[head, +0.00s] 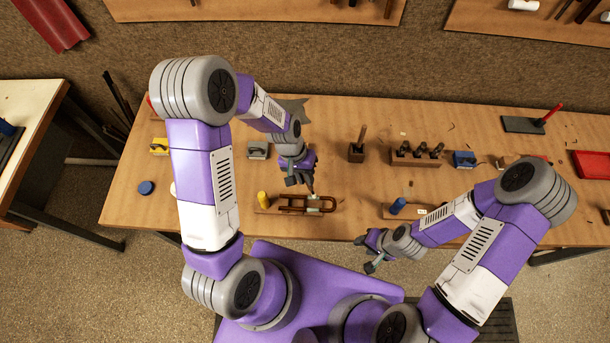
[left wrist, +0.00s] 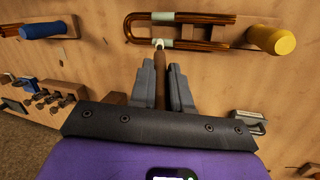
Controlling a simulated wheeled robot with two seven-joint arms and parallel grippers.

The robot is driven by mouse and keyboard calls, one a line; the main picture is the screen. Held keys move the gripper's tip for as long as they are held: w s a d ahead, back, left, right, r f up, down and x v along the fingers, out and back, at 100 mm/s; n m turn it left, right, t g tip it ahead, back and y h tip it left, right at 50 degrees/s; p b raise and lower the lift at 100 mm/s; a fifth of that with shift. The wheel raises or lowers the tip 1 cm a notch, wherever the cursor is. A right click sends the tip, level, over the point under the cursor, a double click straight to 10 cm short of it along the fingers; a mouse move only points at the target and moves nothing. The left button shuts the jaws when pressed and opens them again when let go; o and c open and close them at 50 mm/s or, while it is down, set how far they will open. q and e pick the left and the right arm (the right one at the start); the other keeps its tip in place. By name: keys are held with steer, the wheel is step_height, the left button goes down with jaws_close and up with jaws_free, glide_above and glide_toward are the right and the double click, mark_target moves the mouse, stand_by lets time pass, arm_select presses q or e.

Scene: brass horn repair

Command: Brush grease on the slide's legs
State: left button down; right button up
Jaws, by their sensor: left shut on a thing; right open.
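The slide (head: 290,208) is a U of copper-brown tube on a wooden block near the table's front edge. In the left wrist view the slide (left wrist: 222,46) has its bend at left and pale green bands (left wrist: 162,17) on its legs. My left gripper (head: 304,183) is shut on the brown handle of a brush (left wrist: 159,75); its fingers show in the left wrist view (left wrist: 160,92). The pale brush tip is at the nearer leg, beside a band; I cannot tell whether it touches. My right gripper (head: 368,257) is open and empty, off the table's front edge.
A yellow handle (head: 263,200) stands at the slide's left end, also in the left wrist view (left wrist: 271,38). A blue handle (head: 397,205) stands to the right. Wooden holders (head: 415,155) and a red tray (head: 591,164) lie further back and right.

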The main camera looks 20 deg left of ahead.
stand_by(0.4)
arm_select(q)
steer(key=shift+r+p, duration=2.7)
steer(key=shift+r, duration=0.85)
steer(key=shift+f, duration=0.15)
